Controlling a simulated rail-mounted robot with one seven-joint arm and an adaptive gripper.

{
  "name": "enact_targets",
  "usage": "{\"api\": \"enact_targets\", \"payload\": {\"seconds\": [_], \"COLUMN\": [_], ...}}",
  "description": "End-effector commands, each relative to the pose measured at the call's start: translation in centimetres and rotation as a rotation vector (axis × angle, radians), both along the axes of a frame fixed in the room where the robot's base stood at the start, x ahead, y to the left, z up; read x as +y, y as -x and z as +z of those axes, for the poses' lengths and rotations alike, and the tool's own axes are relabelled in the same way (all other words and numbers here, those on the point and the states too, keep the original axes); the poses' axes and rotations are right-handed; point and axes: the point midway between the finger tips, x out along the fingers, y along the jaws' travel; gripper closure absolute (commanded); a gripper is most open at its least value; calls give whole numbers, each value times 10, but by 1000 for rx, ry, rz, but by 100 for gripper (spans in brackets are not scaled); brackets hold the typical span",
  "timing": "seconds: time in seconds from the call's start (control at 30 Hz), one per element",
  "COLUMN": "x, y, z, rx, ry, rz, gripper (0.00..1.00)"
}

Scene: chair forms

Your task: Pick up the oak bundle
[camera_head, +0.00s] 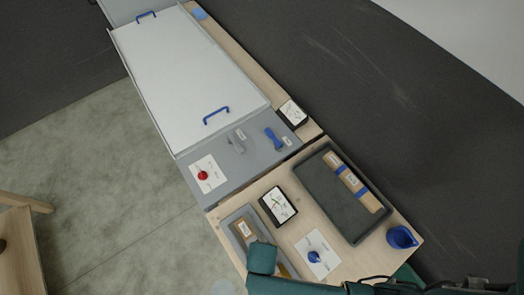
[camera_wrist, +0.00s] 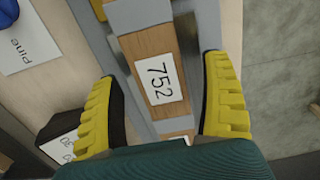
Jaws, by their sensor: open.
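A brown wooden bundle (camera_wrist: 150,45) with a white label reading "752" and grey bands lies in a grey tray. It also shows in the head view (camera_head: 245,229), partly hidden by my arm. No wood name is readable on it, so I cannot confirm that it is oak. My gripper (camera_wrist: 160,68) is open, its yellow ribbed fingers on either side of the bundle, with visible gaps. Its height above the bundle is unclear. In the head view my teal arm hides the fingers. Another wooden bundle (camera_head: 349,180) with blue bands lies in a dark tray (camera_head: 336,205).
A grey tray (camera_head: 229,219) holds the labelled bundle. A sheet reading "Pine" (camera_wrist: 30,48) carries a blue knob (camera_head: 314,257). A blue cup (camera_head: 401,237) stands at the right. A white panel with blue handles (camera_head: 190,75) lies beyond.

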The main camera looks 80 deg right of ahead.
Motion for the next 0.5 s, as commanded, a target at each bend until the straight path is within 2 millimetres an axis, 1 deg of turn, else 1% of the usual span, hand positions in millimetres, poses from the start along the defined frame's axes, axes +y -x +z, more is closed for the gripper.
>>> {"api": "enact_targets", "payload": {"seconds": [0.07,0.23,0.27,0.3,0.37,0.5], "x": [0,0,0,0,0,0], "y": [0,0,0,0,0,0], "z": [-4,-4,-4,-4,-4,-4], "rx": [-1,-1,-1,-1,-1,-1], "ry": [0,0,0,0,0,0], "rz": [0,0,-1,-1,-1,-1], "gripper": [20,20,22,29,41,68]}}
